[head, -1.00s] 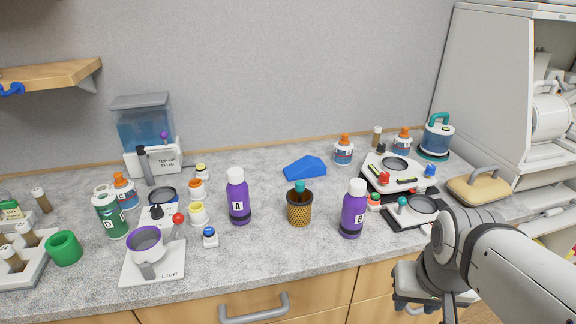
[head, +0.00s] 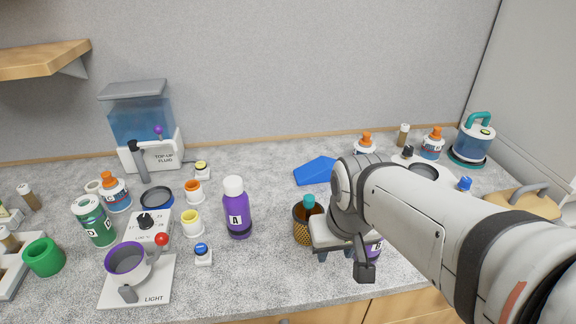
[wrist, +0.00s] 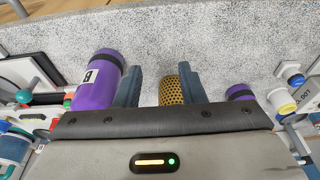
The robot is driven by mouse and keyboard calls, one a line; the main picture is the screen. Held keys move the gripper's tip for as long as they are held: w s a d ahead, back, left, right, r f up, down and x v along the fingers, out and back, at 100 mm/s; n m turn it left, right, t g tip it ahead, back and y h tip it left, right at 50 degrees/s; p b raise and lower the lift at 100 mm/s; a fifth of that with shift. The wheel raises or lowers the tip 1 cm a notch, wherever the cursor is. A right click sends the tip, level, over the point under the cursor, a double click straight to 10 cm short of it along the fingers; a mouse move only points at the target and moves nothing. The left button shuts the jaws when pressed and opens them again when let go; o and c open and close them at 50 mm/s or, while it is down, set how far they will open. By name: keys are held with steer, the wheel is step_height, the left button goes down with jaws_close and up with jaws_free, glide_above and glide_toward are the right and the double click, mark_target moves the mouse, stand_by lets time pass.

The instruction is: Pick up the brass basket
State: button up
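The brass basket (head: 303,232) is a small perforated golden cup standing on the counter. A teal-topped item (head: 308,203) stands in it. My gripper hides its right side in the head view. In the wrist view the basket (wrist: 171,90) shows between the two fingers, closer to the right one, its lower part hidden by the gripper body. My gripper (wrist: 160,75) is open, with nothing held between its fingers. Whether a finger touches the basket cannot be told.
Purple bottle A (head: 237,210) stands left of the basket. Purple bottle B (wrist: 96,82) stands close beside my gripper's left finger in the wrist view and is mostly hidden in the head view. A blue wedge (head: 315,171) lies behind. Counter between bottle A and the basket is clear.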

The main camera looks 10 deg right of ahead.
mark_target(308, 213)
steer(key=shift+o, duration=0.7)
steer(key=o, duration=0.4)
steer(key=shift+m+g, duration=0.4)
steer(key=shift+m, duration=0.5)
steer(key=w+r+p, duration=0.1)
steer(key=w+a+r+p, duration=0.2)
steer(key=w, duration=0.1)
steer(key=shift+w+a+r+p, duration=0.1)
steer(key=shift+r+p, duration=0.05)
steer(key=shift+p, duration=0.25)
steer(key=o, duration=0.5)
steer(key=w+m+p, duration=0.1)
steer(key=w, duration=0.2)
steer(key=w+r+m+g+p, duration=0.1)
steer(key=w+p, duration=0.1)
steer(key=w, duration=0.1)
steer(key=w+m+p, duration=0.2)
steer(key=w, duration=0.1)
steer(key=shift+w+a+r+g, duration=0.1)
steer(key=shift+r+g, duration=0.25)
steer(key=shift+g, duration=0.05)
steer(key=shift+o, duration=0.2)
steer(key=shift+w+f+p, duration=0.2)
steer(key=shift+p, duration=0.1)
steer(key=shift+f, duration=0.35)
steer(key=shift+f+p, duration=0.55)
steer(key=shift+f, duration=2.95)
